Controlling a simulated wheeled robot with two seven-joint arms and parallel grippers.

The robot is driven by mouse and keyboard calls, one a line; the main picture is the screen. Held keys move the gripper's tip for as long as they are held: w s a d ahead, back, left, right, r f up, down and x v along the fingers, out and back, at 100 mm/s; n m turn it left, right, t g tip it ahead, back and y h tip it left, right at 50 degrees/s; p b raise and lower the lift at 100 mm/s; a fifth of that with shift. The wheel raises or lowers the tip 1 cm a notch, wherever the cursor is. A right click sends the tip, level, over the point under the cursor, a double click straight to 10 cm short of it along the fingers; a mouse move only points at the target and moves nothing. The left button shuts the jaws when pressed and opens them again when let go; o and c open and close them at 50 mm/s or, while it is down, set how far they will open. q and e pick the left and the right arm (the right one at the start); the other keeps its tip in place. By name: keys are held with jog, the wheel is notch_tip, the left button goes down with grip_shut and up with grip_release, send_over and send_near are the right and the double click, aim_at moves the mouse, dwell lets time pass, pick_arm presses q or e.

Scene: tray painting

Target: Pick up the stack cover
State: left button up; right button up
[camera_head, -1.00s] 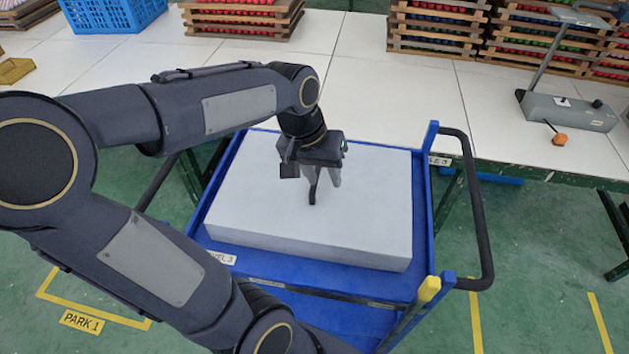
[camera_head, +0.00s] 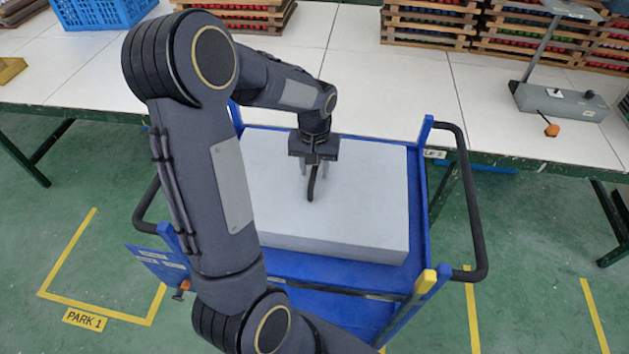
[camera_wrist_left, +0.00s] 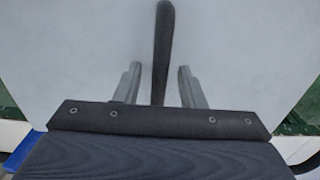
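The stack cover (camera_head: 365,195) is a large white-grey slab lying on the blue cart, with a dark upright handle (camera_head: 312,187) on its top. In the left wrist view the cover (camera_wrist_left: 60,60) fills most of the picture and the handle (camera_wrist_left: 162,50) runs down the middle. My left gripper (camera_head: 314,172) is over the cover at the handle. In the left wrist view its fingers (camera_wrist_left: 157,85) are open, one on each side of the handle, with gaps showing. My right gripper is in neither view.
The blue cart (camera_head: 340,313) has a black push handle (camera_head: 478,215) on its right. A white table (camera_head: 400,85) stands behind it, bearing wooden crates (camera_head: 430,25), a blue basket (camera_head: 95,10) and a grey device (camera_head: 560,102). Green floor lies open on both sides.

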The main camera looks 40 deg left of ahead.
pick_arm(q)
jog(key=shift+f, duration=0.35)
grip_shut()
jog(key=shift+r, duration=0.1)
dwell(1.1)
